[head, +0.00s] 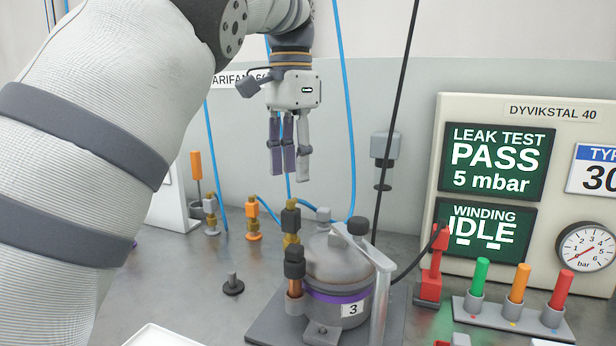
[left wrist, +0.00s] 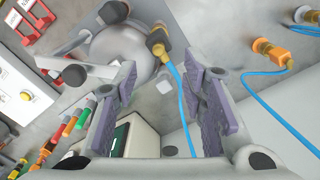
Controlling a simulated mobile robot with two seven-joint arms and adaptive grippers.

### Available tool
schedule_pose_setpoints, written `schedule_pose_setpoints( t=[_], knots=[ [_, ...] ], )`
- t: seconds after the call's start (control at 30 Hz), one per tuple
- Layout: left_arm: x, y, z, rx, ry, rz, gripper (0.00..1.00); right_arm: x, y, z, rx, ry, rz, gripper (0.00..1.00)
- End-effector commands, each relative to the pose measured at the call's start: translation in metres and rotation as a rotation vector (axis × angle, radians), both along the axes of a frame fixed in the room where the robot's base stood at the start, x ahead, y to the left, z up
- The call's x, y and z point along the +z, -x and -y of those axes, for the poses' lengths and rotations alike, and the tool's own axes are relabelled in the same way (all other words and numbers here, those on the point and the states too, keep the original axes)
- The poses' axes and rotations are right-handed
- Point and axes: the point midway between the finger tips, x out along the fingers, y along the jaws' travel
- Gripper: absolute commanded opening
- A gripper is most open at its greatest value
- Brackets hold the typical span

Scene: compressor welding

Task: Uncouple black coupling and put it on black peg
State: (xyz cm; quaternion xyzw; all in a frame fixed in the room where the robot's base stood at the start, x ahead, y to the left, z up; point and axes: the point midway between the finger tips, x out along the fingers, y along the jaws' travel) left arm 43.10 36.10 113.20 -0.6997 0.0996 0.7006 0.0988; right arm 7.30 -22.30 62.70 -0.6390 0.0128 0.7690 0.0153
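The compressor (head: 338,265), a grey dome with a purple band and label 3, sits on a grey base plate. At its left stands an upright fitting with a black coupling (head: 291,217) over brass, a lower black block (head: 294,262) and a copper tube. A blue hose leaves its top. The left wrist view shows the brass-and-black fitting (left wrist: 158,42). A short dark peg (head: 232,284) with a round base stands left of the compressor. My left gripper (head: 290,178) points down, open and empty, above and apart from the coupling. My right gripper is not in view.
An orange coupling (head: 252,209) and another fitting (head: 211,212) stand behind left. A red clamp-like part (head: 432,265) and a rack of green, orange and red pegs (head: 513,320) stand right, before the test panel (head: 430,200). Hoses hang behind the gripper. Bench around the dark peg is clear.

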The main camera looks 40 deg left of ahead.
Motion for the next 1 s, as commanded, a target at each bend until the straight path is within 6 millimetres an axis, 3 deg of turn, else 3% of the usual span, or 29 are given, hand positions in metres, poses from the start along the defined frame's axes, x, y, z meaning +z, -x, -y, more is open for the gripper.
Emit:
schedule_pose_setpoints(
  t=[0.4,0.57,0.8,0.83,1.0],
  knots=[
    [-0.089,0.002,0.000,0.002,-0.001,0.002,0.38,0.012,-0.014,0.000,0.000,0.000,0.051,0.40],
    [-0.103,0.001,0.000,0.002,0.000,0.003,0.38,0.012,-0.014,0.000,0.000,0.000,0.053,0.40],
    [-0.105,0.001,0.000,0.002,0.000,0.003,0.38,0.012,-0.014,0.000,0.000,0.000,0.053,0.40],
    [-0.105,0.001,0.000,0.002,0.000,0.003,0.36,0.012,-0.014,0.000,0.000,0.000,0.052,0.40],
    [-0.105,0.001,0.000,0.002,-0.001,0.003,0.00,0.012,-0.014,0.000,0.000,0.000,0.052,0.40]
  ],
)
